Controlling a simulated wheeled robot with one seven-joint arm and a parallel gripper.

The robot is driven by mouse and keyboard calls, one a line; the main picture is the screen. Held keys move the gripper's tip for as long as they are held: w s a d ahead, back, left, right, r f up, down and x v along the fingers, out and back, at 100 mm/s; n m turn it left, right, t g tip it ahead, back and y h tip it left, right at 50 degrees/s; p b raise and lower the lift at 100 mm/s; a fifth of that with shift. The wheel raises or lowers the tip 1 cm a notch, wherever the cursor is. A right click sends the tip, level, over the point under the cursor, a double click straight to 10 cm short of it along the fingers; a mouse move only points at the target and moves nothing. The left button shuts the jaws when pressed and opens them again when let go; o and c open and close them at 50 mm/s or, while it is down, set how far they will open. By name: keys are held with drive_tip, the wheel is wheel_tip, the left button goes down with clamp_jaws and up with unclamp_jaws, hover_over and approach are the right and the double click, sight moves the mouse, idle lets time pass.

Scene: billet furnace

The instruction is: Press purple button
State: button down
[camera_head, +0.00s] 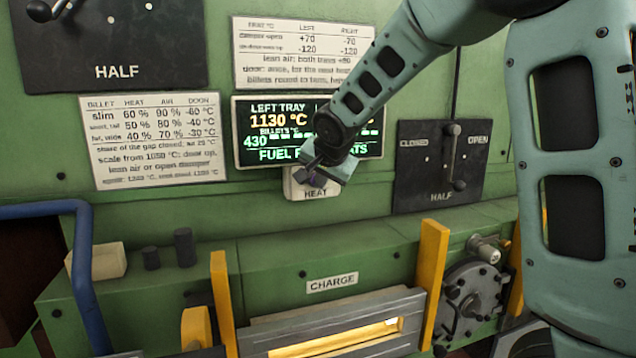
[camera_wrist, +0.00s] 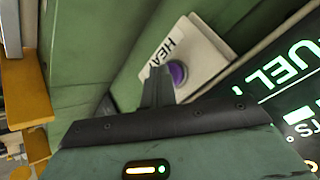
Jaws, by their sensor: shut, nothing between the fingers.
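The purple button (camera_wrist: 177,73) sits on a pale box labelled HEAT (camera_head: 313,190), below the display screen. In the wrist view the button is a round purple disc on the pale box (camera_wrist: 205,50), partly covered by my gripper's fingers. My gripper (camera_wrist: 158,84) is shut and empty, its fingertips beside the button in that view. In the head view my gripper (camera_head: 308,178) is in front of the HEAT box and hides most of the button. I cannot tell whether the fingertips touch it.
The display (camera_head: 255,120) reads LEFT TRAY 1130 °C and is partly covered by my arm. A black lever panel (camera_head: 410,185) marked CLOSED, HALF and OPEN is to the right. The charge slot (camera_head: 335,335) lies below between yellow posts. A blue rail (camera_head: 82,270) is at the left.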

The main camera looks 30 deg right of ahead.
drive_tip(key=shift+s, duration=0.1)
drive_tip(key=shift+s+a+b, duration=0.2)
drive_tip(key=shift+s+b, duration=0.45)
drive_tip(key=shift+b, duration=0.3)
drive_tip(key=shift+s+a+b, duration=0.2)
drive_tip(key=shift+s+b, duration=0.6)
drive_tip(key=shift+s+a+b, duration=0.25)
drive_tip(key=shift+s+b, duration=0.5)
drive_tip(key=shift+s, duration=0.05)
drive_tip(key=shift+s+a+b, duration=0.2)
drive_tip(key=shift+s+b, duration=0.6)
